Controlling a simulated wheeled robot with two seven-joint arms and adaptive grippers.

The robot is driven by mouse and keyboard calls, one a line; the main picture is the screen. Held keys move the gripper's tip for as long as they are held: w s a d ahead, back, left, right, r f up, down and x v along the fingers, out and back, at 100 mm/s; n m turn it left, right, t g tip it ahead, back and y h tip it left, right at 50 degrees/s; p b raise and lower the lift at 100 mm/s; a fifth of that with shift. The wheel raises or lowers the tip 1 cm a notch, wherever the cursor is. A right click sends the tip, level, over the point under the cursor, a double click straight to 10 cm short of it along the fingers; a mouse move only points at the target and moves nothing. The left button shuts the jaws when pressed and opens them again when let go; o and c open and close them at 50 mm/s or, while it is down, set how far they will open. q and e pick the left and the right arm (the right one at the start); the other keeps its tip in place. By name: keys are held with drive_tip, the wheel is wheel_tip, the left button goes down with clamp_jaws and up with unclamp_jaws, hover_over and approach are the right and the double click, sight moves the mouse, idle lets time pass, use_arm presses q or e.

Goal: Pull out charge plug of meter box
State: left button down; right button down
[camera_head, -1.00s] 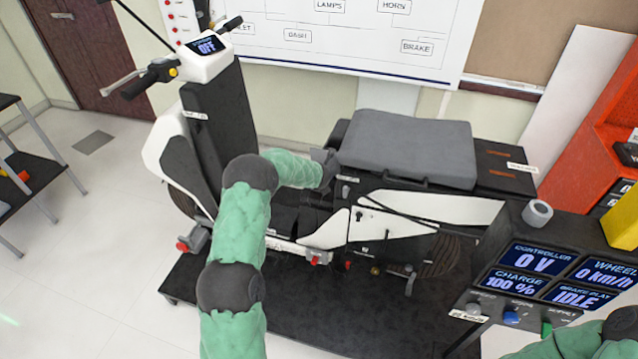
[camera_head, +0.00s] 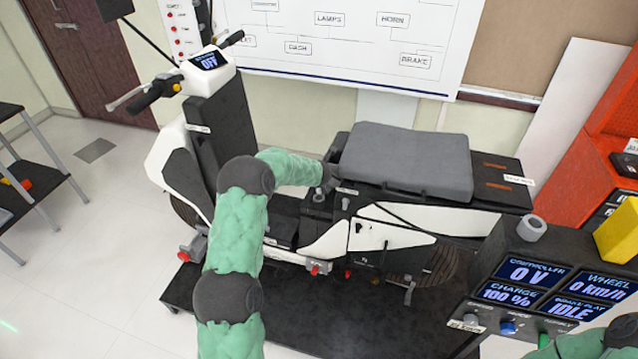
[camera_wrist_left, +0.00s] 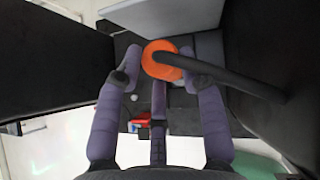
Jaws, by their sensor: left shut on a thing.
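My left gripper (camera_head: 328,179) is at the side of the scooter, by the front edge of the grey seat. In the left wrist view its purple fingers (camera_wrist_left: 163,78) are shut on a round orange plug (camera_wrist_left: 153,66). A thick black cable (camera_wrist_left: 232,78) runs from the plug to the right. Whether the plug is seated in a socket is hidden. The meter box (camera_head: 500,262) stands at the lower right; its screens read controller 0 V, charge 100 %, wheel 0 km/h and IDLE. My right gripper is out of view.
The scooter stands on a black platform (camera_head: 290,330); its handlebar display (camera_head: 209,60) reads OFF. The grey seat (camera_head: 405,160) lies just right of my left gripper. A black shelf (camera_head: 30,195) is at left and an orange cabinet (camera_head: 585,150) at right.

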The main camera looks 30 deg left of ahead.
use_arm(q)
wheel_tip(320, 180, up, 12)
drive_tip(key=p, duration=0.4)
drive_tip(key=shift+p, duration=0.3)
drive_tip(key=shift+f, duration=0.1)
drive_tip(key=shift+c, duration=2)
unclamp_jaws()
drive_tip(key=shift+s, duration=0.1)
